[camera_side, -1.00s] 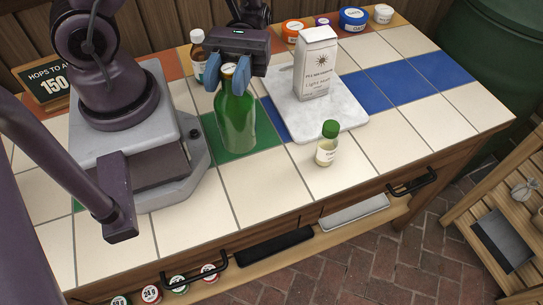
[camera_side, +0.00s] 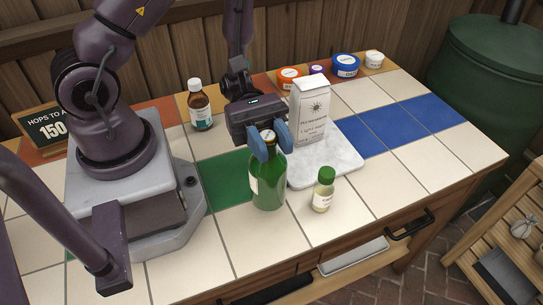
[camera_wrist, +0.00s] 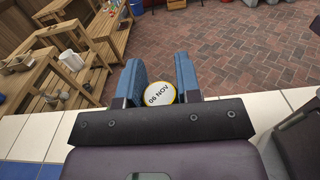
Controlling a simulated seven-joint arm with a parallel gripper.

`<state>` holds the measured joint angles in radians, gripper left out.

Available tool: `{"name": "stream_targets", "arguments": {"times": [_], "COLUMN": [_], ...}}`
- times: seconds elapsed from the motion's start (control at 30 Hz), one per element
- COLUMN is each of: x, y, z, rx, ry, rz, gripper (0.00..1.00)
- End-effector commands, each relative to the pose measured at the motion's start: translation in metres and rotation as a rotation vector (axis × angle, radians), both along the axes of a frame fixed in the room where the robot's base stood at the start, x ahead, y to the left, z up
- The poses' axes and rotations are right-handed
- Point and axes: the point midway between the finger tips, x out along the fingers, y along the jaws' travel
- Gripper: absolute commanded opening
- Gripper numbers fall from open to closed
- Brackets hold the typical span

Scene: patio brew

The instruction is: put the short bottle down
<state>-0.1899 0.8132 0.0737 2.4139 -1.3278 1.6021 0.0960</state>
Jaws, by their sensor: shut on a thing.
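My gripper (camera_side: 270,146) is shut on the neck of a green glass bottle (camera_side: 268,184), just below its pale cap. The bottle is upright over a cream tile, in front of the green tile (camera_side: 226,182). I cannot tell whether its base touches the counter. In the wrist view its round cap (camera_wrist: 160,94), marked 06 NOV, sits between the blue fingers of my gripper (camera_wrist: 161,82).
A small pale bottle with a green cap (camera_side: 323,190) stands close to the right. Behind are a white marble board (camera_side: 340,160) with a carton (camera_side: 310,112) and a brown bottle (camera_side: 200,106). Several tubs line the back. Cream tiles at the front left are clear.

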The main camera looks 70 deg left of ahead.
Motion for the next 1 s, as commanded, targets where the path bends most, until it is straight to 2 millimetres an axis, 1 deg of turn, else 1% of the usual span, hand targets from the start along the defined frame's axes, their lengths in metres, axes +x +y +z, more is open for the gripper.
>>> {"name": "stream_targets", "arguments": {"times": [0.1,0.2,0.3,0.67,0.7,0.77,0.8,1.0], "x": [0.000,0.000,0.000,0.000,0.000,0.000,0.000,0.000], "y": [0.000,0.000,0.000,0.000,0.000,0.000,0.000,0.000], "z": [-0.016,-0.026,-0.030,-0.033,-0.033,-0.033,-0.033,-0.032], "rx": [-0.002,-0.002,-0.002,-0.002,0.000,0.000,0.000,0.000], "ry": [0.003,0.003,-0.001,0.000,0.000,0.000,-0.001,-0.001], "rz": [-0.002,-0.001,-0.001,-0.001,-0.001,-0.001,-0.001,-0.001], "gripper": [0.00,0.00,0.00,0.00,0.41,0.55,0.57,0.57]}}
